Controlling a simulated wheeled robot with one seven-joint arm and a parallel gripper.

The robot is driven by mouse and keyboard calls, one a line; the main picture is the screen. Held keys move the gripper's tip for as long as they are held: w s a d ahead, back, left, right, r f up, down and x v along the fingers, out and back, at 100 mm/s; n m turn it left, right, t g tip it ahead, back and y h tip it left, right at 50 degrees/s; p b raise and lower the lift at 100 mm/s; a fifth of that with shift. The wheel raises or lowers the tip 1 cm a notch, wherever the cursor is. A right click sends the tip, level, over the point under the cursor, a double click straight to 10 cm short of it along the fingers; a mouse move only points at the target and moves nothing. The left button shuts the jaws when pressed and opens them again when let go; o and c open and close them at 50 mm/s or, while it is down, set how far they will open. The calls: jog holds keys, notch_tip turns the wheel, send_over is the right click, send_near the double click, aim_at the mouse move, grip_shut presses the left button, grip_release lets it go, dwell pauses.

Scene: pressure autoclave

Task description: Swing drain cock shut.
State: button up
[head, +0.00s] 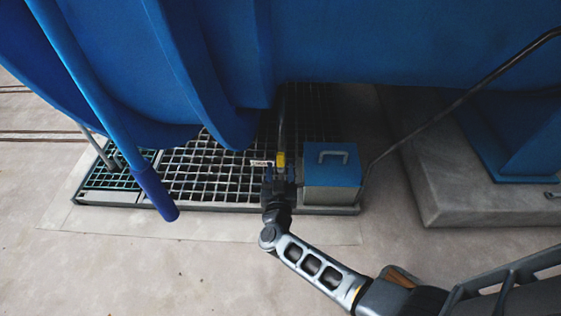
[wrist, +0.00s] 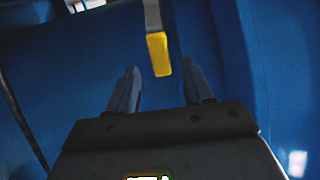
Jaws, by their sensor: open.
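The drain cock's yellow handle (head: 281,160) shows in the head view under the blue vessel, just beyond my gripper (head: 279,178). In the wrist view the yellow-tipped lever (wrist: 160,55) hangs down from the top edge on a grey metal bar. My gripper (wrist: 158,88) is open, with one finger to each side of the lever's line. The yellow tip appears between and slightly beyond the fingertips. I cannot tell whether either finger touches it. The cock's body is mostly hidden behind my gripper in the head view.
The blue vessel (head: 400,40) hangs low over the floor grating (head: 205,170). A blue-topped box (head: 332,175) with a handle stands just right of my gripper. A blue bar (head: 110,125) slants down at the left. A concrete plinth (head: 440,170) lies at right.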

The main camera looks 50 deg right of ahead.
aim_at(280, 160)
jog(key=shift+b+x, duration=0.85)
jog(key=shift+x, duration=1.8)
jog(key=shift+c, duration=0.5)
grip_shut()
